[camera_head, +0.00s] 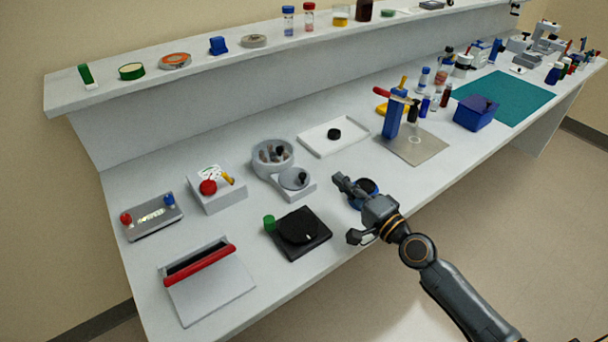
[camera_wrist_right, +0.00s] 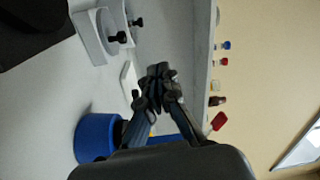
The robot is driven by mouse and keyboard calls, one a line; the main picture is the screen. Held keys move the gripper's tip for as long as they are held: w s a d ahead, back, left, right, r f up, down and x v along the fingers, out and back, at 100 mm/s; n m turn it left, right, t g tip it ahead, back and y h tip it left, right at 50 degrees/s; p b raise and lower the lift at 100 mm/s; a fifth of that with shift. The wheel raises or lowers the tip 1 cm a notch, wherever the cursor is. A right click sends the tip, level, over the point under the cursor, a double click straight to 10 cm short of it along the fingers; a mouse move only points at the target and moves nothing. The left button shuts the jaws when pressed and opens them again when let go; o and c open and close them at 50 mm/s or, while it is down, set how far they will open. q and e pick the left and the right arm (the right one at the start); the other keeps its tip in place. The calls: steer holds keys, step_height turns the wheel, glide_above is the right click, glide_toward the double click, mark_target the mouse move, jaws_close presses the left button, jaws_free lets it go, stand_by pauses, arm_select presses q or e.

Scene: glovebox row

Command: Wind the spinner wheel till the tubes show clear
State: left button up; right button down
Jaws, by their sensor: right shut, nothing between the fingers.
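The spinner is a grey round bowl (camera_head: 272,155) with several dark and brown tubes in it, on the bench left of my right gripper. A small pale wheel (camera_head: 290,177) with a black knob (camera_head: 303,178) sits on its front side. In the right wrist view, pale parts of the spinner (camera_wrist_right: 92,38) with black knobs show at upper left. My right gripper (camera_head: 341,181) is shut and empty, above the bench to the right of the wheel and apart from it. Its closed fingertips show in the wrist view (camera_wrist_right: 158,72). My left gripper is out of view. The tubes are too small to judge clearness.
A blue round pot (camera_head: 368,187) is close by my right gripper. A black turntable (camera_head: 299,230) stands in front of the spinner, a white tray (camera_head: 318,141) behind. A box with a red knob (camera_head: 208,187) stands left. A blue stand (camera_head: 392,118) is farther right.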

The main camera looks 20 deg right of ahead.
step_height(320, 180, down, 6)
steer(key=b, duration=0.5)
steer(key=shift+w, duration=0.1)
steer(key=shift+f+b, duration=0.15)
steer(key=shift+b, duration=0.2)
steer(key=shift+w+a, duration=0.15)
steer(key=shift+w, duration=0.25)
steer(key=p, duration=0.1)
glide_toward(294, 174)
steer(key=w+r, duration=0.1)
steer(key=w, duration=0.1)
steer(key=w+d+r, duration=0.1)
steer(key=shift+w+d+r, duration=0.15)
steer(key=shift+w+r, duration=0.15)
steer(key=shift+w, duration=0.05)
steer(key=shift+w+a, duration=0.2)
steer(key=shift+w, duration=0.25)
